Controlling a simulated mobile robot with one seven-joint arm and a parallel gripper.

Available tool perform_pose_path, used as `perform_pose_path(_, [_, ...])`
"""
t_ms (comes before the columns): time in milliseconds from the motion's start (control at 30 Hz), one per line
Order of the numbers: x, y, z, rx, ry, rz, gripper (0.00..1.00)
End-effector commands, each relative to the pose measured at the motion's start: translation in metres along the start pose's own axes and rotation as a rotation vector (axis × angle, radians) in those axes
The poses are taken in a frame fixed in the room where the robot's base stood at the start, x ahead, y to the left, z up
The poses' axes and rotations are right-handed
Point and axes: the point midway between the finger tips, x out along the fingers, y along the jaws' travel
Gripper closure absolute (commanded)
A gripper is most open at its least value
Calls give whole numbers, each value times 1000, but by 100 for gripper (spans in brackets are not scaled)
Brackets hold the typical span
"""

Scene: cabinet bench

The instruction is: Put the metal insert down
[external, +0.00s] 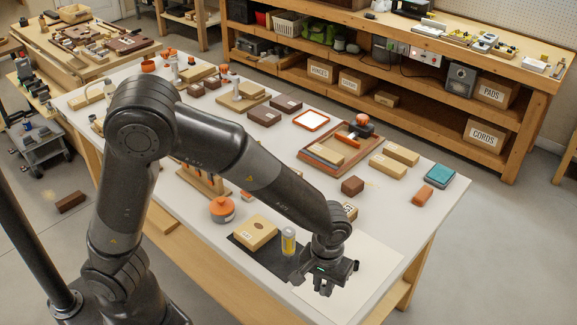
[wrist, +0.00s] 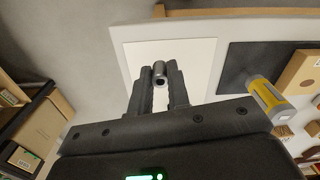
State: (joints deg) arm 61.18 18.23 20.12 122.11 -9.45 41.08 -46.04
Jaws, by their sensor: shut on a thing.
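The metal insert (wrist: 159,70) is a small grey cylinder with a dark hole in its end. It sits between the two fingertips of my gripper (wrist: 160,82), which is shut on it. Behind it in the wrist view lies a white sheet (wrist: 196,62). In the external view my gripper (external: 324,285) is over the near right part of the table, above the white sheet (external: 375,262). I cannot tell how far the insert is above the sheet.
An orange-and-grey round container (external: 222,209) and a brown block (external: 352,186) stand farther back. The sheet's right part is clear.

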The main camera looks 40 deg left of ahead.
Motion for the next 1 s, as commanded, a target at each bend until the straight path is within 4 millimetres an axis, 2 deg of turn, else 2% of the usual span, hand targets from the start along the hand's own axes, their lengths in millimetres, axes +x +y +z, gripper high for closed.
perform_pose_path(33, [8, -5, -13, -6, 0, -5, 100])
perform_pose_path(200, [31, -16, -49, -5, -1, -4, 100])
perform_pose_path(400, [46, -22, -73, -2, 1, -1, 100])
perform_pose_path(567, [54, -23, -76, 0, -1, -2, 100])
perform_pose_path(800, [85, -23, -76, 0, -1, -3, 100])
perform_pose_path(1000, [87, -22, -76, 1, 0, 0, 100])
